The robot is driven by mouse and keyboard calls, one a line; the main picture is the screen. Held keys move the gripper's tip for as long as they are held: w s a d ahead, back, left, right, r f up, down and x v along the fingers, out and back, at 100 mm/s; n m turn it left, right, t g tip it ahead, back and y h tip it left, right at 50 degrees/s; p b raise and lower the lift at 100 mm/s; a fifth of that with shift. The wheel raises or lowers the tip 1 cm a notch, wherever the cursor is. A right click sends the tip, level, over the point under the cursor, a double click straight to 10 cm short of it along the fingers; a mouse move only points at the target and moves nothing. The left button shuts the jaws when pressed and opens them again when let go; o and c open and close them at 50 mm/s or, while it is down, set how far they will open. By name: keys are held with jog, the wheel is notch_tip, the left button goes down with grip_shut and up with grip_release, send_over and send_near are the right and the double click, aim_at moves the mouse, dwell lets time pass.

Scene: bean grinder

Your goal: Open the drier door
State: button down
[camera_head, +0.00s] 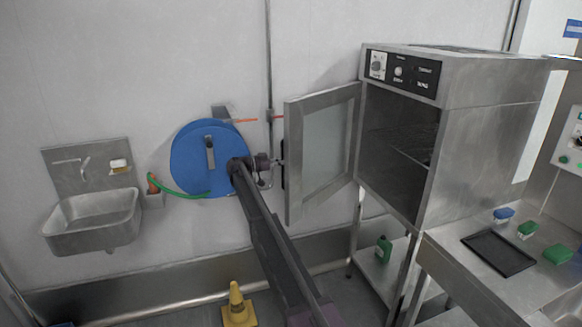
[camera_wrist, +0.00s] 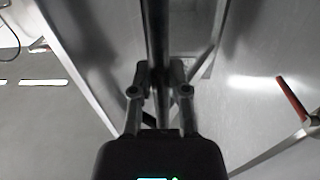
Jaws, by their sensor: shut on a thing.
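The drier (camera_head: 405,130) is a steel cabinet on a stand, with a dark interior and a shelf in view. Its door (camera_head: 320,150), a metal frame with a glass pane, stands wide open, swung out to the left. My gripper (camera_head: 277,163) is at the door's free edge, at the dark upright handle (camera_head: 285,168). In the wrist view my gripper (camera_wrist: 160,75) has its fingers closed on both sides of the black handle bar (camera_wrist: 156,30). The fingertip contact is small and partly hidden in the head view.
A blue hose reel (camera_head: 190,160) and a steel sink (camera_head: 95,215) are on the wall to the left. A yellow cone (camera_head: 237,305) stands on the floor. A steel bench (camera_head: 470,285) with a black tray (camera_head: 498,252) is at the right. A green bottle (camera_head: 383,248) sits under the drier.

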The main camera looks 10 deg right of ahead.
jog(key=shift+w+a, duration=0.3)
jog(key=shift+w, duration=0.15)
jog(key=shift+d, duration=0.1)
jog(key=c, duration=0.6)
grip_release()
jog(key=shift+d, duration=0.1)
jog(key=s+a, duration=0.1)
jog(key=a, duration=1.1)
jog(key=shift+s, duration=0.15)
